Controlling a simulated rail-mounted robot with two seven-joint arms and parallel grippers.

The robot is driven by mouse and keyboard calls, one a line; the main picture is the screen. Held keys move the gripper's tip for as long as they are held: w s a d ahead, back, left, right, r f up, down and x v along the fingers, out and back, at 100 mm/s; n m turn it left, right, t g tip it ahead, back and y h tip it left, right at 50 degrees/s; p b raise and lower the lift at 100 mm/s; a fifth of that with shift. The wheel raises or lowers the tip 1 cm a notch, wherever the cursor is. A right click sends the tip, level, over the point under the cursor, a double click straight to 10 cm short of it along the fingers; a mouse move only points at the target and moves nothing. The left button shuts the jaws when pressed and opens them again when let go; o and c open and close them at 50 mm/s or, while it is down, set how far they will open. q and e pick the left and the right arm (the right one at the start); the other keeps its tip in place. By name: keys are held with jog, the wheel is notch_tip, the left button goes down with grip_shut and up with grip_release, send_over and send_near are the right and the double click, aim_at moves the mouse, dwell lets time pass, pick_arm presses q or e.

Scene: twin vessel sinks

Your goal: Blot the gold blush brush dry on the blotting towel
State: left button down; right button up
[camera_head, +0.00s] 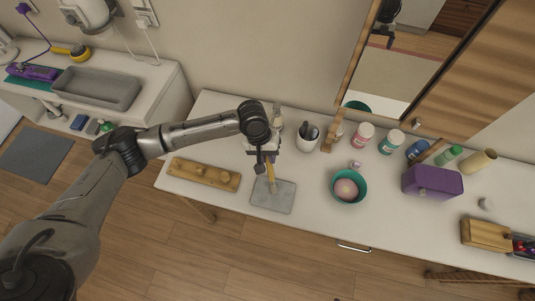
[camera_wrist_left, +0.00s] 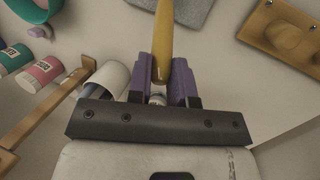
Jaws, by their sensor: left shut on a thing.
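My left gripper (camera_head: 264,160) is above the back edge of the grey blotting towel (camera_head: 283,202). It is shut on the gold blush brush (camera_head: 271,176), and its purple fingers (camera_wrist_left: 162,85) grip the yellow-gold brush in the left wrist view (camera_wrist_left: 163,40). The brush extends forward over the towel, which lies flat near the front edge of the white counter. A part of the towel also shows at the top of the left wrist view (camera_wrist_left: 190,10). I cannot tell whether the brush touches the towel. My right gripper is in neither view.
A wooden holder with knobs (camera_head: 204,174) lies left of the towel. A teal bowl (camera_head: 336,195) stands to its right. Behind are a white cup (camera_head: 306,144), a wooden stand (camera_head: 331,139) and tubs (camera_head: 362,135). A purple box (camera_head: 432,183) is farther right.

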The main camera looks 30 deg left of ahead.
pick_arm(q)
jog(key=shift+f, duration=0.55)
dwell(0.4)
dwell(0.6)
jog(key=shift+p, duration=0.35)
dwell(0.5)
dwell(0.8)
jog(key=shift+f+p, duration=0.1)
jog(key=shift+p, duration=0.3)
dwell(0.6)
